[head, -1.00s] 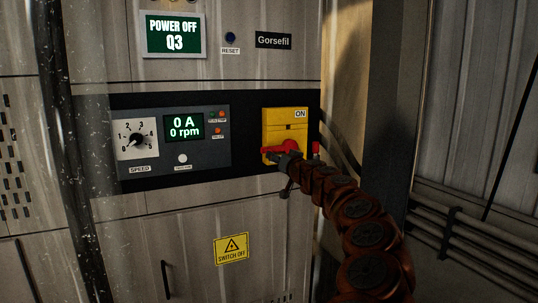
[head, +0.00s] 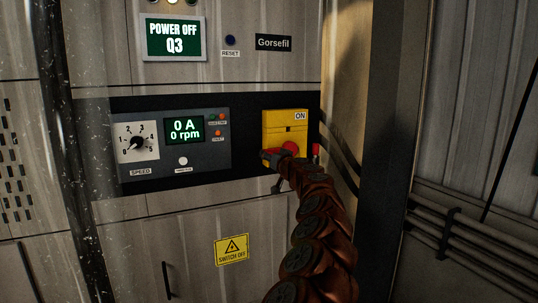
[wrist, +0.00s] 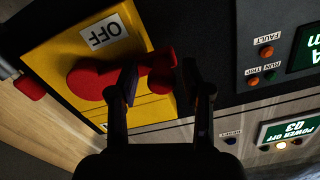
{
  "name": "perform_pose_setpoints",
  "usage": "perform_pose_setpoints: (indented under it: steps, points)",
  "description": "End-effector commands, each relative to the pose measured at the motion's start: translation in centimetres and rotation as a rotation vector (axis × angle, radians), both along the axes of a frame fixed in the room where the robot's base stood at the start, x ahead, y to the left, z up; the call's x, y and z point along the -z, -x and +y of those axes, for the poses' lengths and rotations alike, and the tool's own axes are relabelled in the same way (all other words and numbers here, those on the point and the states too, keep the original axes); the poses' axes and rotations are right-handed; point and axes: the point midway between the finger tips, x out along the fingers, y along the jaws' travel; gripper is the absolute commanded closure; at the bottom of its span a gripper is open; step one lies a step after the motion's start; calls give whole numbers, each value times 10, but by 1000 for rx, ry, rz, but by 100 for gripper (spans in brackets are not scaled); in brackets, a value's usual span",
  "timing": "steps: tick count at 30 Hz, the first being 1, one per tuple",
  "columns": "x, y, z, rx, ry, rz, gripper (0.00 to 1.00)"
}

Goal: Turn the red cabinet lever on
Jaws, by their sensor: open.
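The red lever (head: 289,147) is on a yellow switch plate (head: 284,121) on the dark panel strip, with an ON label (head: 300,115) at the plate's top right. In the wrist view its round red hub (wrist: 88,80) lies left of my gripper (wrist: 158,78). The lever's handle (wrist: 160,68) reaches between my two open fingers, partly hidden behind the left finger. An OFF label (wrist: 104,35) shows upside down on the plate. In the head view my gripper (head: 276,158) is at the lever's lower left and covers most of the handle.
A display (head: 174,38) above reads POWER OFF Q3. Left of the switch are a speed dial (head: 137,142) and a screen (head: 184,129) showing 0 A and 0 rpm. A small red part (head: 316,150) stands out just right of the switch. A dark post (head: 385,130) rises further right.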

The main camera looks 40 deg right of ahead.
Motion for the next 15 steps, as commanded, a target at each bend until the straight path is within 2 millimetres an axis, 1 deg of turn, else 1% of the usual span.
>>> perform_pose_setpoints:
  steps: [6, 15]
  points:
    - [-2, -6, -3, 2, 4, -2, 51]
    - [-2, -9, -3, 0, 3, -3, 51]
